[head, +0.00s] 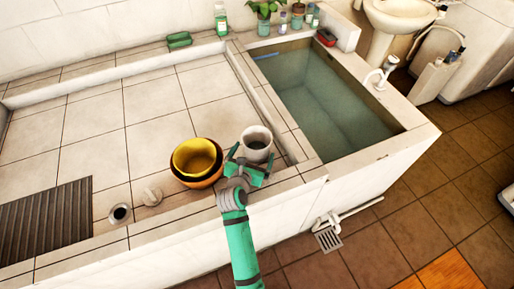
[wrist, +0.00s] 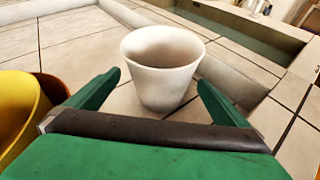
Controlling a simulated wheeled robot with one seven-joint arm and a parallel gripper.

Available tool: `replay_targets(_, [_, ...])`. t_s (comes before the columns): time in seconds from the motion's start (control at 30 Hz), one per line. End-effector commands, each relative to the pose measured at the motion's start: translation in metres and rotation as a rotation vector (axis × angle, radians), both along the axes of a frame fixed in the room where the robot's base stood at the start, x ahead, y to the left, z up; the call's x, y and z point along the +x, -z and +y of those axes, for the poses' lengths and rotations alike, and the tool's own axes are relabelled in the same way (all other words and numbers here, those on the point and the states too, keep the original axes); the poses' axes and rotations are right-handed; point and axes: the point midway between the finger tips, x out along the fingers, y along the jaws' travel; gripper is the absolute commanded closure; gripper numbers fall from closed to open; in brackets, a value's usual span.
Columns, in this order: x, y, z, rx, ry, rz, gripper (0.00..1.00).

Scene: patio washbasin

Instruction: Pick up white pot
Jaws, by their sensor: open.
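The white pot (head: 257,146) stands upright on the tiled surface of the washbasin, near the low ledge beside the water tank. In the wrist view the white pot (wrist: 162,75) is straight ahead, its open rim facing up and its inside empty as far as I can see. My gripper (head: 249,165) is just in front of the pot at the near side. In the wrist view my gripper (wrist: 160,92) is open, with one green finger on each side of the pot's lower part. Gaps show between the fingers and the pot.
A yellow pot (head: 195,157) in an orange-brown bowl stands close on the left; the yellow pot also shows in the wrist view (wrist: 18,108). A water-filled tank (head: 325,100) lies to the right. A drain hole (head: 119,213) and stopper (head: 152,196) are left. Tiles behind are clear.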

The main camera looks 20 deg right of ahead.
Motion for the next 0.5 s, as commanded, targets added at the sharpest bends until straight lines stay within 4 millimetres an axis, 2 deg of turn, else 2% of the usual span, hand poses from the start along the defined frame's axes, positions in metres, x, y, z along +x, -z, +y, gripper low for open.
replay_targets(0.3, [0.028,0.014,-0.022,0.001,0.001,0.000,0.00])
replay_targets(0.5, [0.038,0.019,-0.029,0.001,0.001,-0.001,0.00])
